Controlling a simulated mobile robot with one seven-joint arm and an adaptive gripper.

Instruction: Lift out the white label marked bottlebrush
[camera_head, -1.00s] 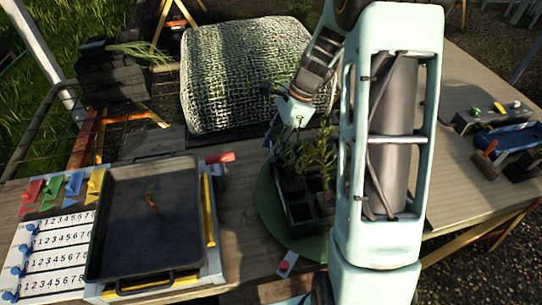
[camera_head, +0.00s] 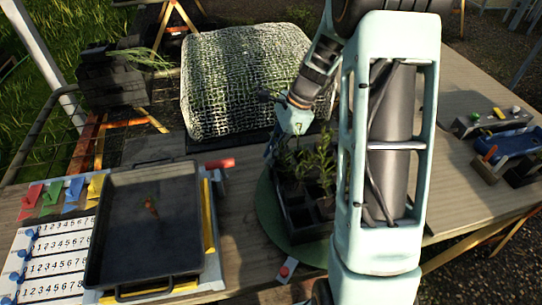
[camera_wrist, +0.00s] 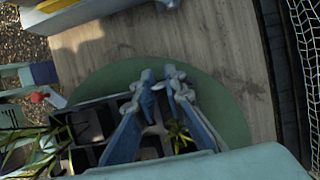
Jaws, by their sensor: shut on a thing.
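My gripper (camera_wrist: 165,80) is shut at the planter tray, its fingertips over the tray's far side in the wrist view. Something thin and pale seems to be between the fingertips, likely a label; no marking on it can be read. In the head view my gripper (camera_head: 271,150) is at the left edge of the dark planter tray (camera_head: 300,217), beside the plants (camera_head: 318,165). The tray has square cells, some holding leafy plants and some looking empty. It stands on a round green mat (camera_head: 268,205). My arm hides the tray's right side.
A large black pan (camera_head: 125,245) lies left of the mat with a small brownish item (camera_head: 151,208) in it. A net-covered mound (camera_head: 245,80) stands behind. A small red-topped piece (camera_head: 285,270) lies at the front. A blue tray (camera_head: 510,140) is at the right.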

